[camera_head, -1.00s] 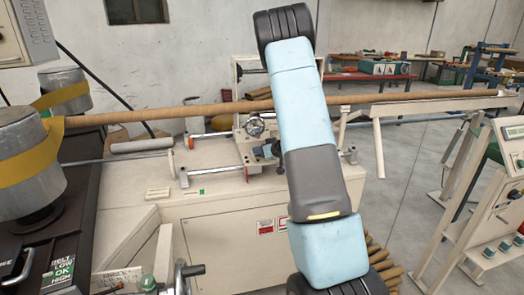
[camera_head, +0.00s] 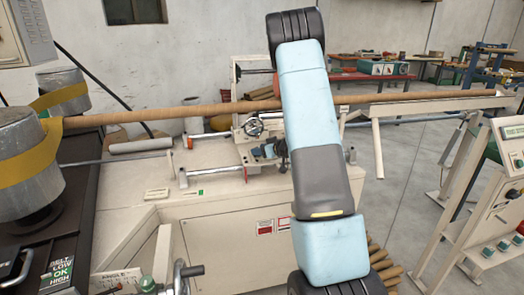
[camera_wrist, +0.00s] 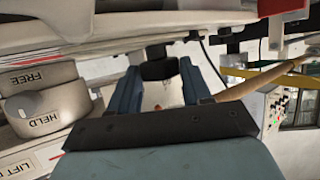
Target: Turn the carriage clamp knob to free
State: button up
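The carriage clamp knob (camera_wrist: 28,104) is at the left edge of the wrist view, a grey rounded knob beside plates reading FREE and HELD. Which plate it points to is hard to tell. My gripper (camera_wrist: 160,88) shows there as two blue fingers standing apart, to the right of the knob and not touching it. Nothing is clearly held between them. In the head view the carriage (camera_head: 255,128), with a small handwheel, sits on the winder's rails, partly hidden behind my arm. The knob cannot be made out there.
A long brown tube (camera_head: 170,113) runs across above the carriage. Grey drums (camera_head: 30,165) with a yellow belt stand at the left. A control panel stand (camera_head: 490,215) is at the right. Bare floor shows between the winder and that stand.

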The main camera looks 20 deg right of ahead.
jog(key=shift+o, duration=1.4)
jog(key=v, duration=1.3)
jog(key=shift+s, duration=0.35)
jog(key=shift+d+r, duration=0.1)
